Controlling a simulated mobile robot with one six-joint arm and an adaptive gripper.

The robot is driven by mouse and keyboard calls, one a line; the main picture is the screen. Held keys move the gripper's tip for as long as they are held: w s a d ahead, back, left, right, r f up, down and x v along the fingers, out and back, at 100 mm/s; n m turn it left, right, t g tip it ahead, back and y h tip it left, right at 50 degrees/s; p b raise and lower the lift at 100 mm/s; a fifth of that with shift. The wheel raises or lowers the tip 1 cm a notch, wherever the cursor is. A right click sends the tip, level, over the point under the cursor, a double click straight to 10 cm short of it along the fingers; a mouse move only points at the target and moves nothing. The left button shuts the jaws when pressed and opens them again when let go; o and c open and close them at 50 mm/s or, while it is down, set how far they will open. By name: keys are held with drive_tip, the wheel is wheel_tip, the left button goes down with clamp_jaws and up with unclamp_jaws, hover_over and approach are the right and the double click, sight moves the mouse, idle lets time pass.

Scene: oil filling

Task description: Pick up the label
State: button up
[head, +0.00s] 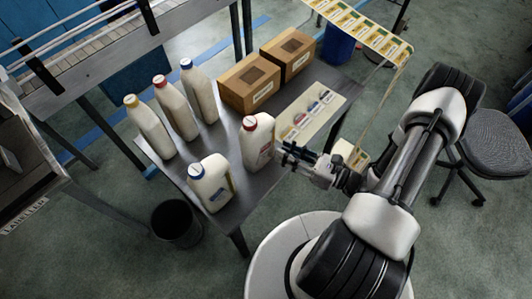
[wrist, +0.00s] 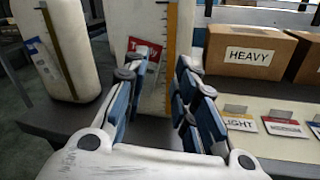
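My gripper (head: 288,155) is at the front right of the metal table, beside a white bottle with a red cap (head: 257,142). In the wrist view my gripper (wrist: 160,78) has its two fingers spread apart with nothing between them. The same bottle (wrist: 187,18) stands beyond the fingers. A red label with white lettering (wrist: 146,48) shows on it, partly hidden by the left finger. Several small label cards (head: 300,120) lie on a pale board to the right. In the wrist view these include a yellow "LIGHT" card (wrist: 238,122) and a red-edged card (wrist: 285,127).
A blue-capped bottle (head: 211,185) stands at the front left. Three more bottles (head: 178,107) stand at the back left. Two cardboard boxes (head: 249,83) are behind the board. A printed label strip (head: 365,30) runs at upper right. A black bin (head: 176,223) stands on the floor.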

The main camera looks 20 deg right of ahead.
sight(267, 155)
drive_tip(key=x, duration=0.3)
drive_tip(key=shift+c, duration=0.2)
drive_tip(key=shift+s, duration=0.1)
clamp_jaws()
